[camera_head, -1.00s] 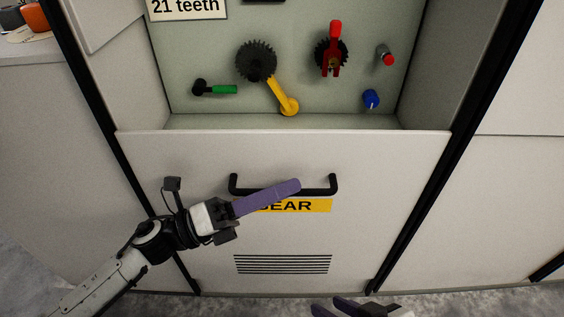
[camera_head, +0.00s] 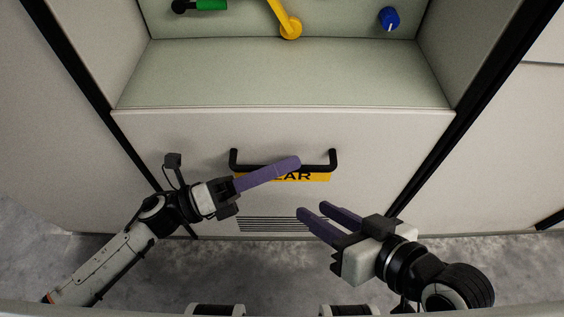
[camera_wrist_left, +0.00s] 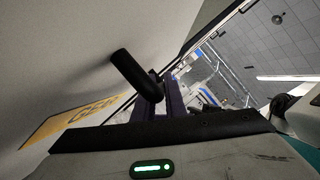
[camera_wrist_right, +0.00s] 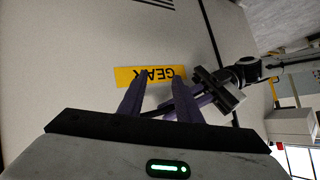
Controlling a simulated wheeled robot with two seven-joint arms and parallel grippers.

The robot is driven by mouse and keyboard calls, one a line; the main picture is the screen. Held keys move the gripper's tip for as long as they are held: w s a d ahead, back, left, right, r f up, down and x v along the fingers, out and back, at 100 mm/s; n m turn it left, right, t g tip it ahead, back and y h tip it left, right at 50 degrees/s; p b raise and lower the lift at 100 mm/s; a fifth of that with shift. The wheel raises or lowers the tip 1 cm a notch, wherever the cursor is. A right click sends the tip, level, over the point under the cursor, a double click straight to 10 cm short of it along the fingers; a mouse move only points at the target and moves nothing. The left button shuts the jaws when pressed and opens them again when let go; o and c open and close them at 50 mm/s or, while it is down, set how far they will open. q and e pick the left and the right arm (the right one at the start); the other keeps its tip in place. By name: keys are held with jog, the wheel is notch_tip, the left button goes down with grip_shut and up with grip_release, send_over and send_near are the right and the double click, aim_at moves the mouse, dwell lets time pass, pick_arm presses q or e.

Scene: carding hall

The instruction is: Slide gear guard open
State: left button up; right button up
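The gear guard (camera_head: 180,130) is a pale panel with a black bar handle (camera_head: 333,158), a partly covered yellow label (camera_head: 318,177) and vent slots (camera_head: 260,224) low down. The recess above it is uncovered. My left gripper (camera_head: 296,162) lies across the handle, its purple fingers on the bar; in the left wrist view the handle (camera_wrist_left: 124,66) runs to the fingers, which look closed around it, though the contact is partly hidden. My right gripper (camera_head: 310,216) is open and empty, in front of the lower panel. Its spread fingers show in the right wrist view (camera_wrist_right: 158,92).
In the recess are a yellow lever (camera_head: 289,26), a blue knob (camera_head: 389,18) and a green-handled tool (camera_head: 210,5). Dark posts (camera_head: 437,155) flank the guard. Grey floor (camera_head: 275,268) lies clear in front.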

pick_arm(q)
jog(key=o, duration=0.4)
jog(key=shift+o, duration=0.2)
jog(key=shift+a, duration=0.1)
